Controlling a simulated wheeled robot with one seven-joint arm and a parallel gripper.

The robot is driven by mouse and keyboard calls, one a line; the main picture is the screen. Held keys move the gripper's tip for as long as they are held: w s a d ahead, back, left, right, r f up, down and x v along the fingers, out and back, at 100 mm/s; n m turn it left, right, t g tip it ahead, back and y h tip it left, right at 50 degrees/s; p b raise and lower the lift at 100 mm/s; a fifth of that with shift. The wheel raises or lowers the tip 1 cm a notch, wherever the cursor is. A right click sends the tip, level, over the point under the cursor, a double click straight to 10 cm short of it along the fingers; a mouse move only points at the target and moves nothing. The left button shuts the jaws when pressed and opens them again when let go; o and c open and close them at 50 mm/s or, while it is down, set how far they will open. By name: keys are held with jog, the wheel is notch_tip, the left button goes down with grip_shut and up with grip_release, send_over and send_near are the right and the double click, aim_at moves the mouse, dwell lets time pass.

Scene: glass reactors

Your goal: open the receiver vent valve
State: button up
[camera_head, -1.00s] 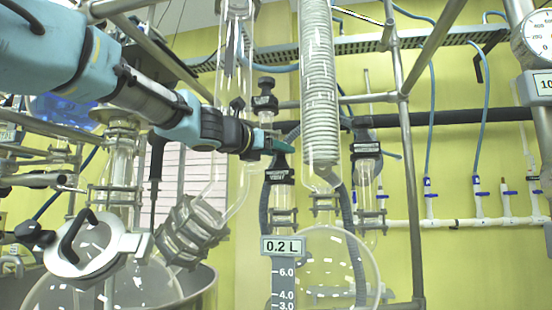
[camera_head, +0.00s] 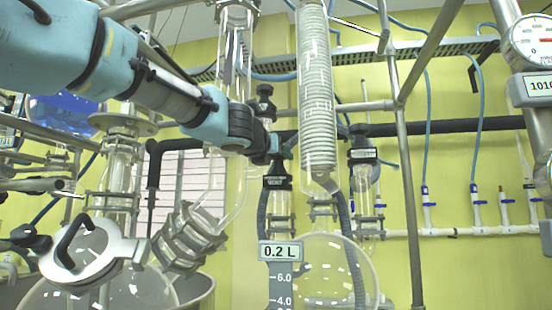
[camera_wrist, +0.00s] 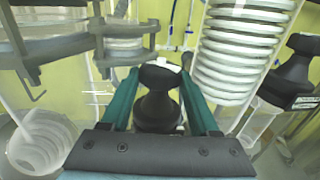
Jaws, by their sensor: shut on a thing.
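The black valve knob (camera_head: 278,168) sits on top of a glass neck left of the coiled condenser, with a black label too small to read surely. I take it as the receiver vent valve. My gripper (camera_head: 275,145) reaches it from the upper left in the head view. In the wrist view, the knob (camera_wrist: 158,100) stands between the two teal fingers of my gripper (camera_wrist: 160,76), which is shut on it. The fingers hide part of the knob in the head view. How far the valve is turned cannot be told.
The glass coil condenser (camera_head: 318,100) stands close right of my gripper. A similar black knob (camera_head: 362,142) is further right, and another (camera_head: 264,100) is just behind and above. A round glass vessel (camera_head: 325,270) is below. Metal rods frame the area.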

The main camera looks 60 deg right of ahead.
jog(key=shift+s+n+t+y, duration=0.1)
jog(key=shift+n+t+y, duration=0.3)
jog(key=shift+n+t, duration=0.85)
jog(key=shift+m, duration=0.35)
jog(key=o, duration=1.4)
jog(key=shift+b, duration=0.3)
jog(key=b+v, duration=0.3)
jog(key=v, duration=0.7)
jog(key=shift+s+a+f, duration=0.1)
jog(key=shift+s+a, duration=0.15)
jog(key=shift+a, duration=0.1)
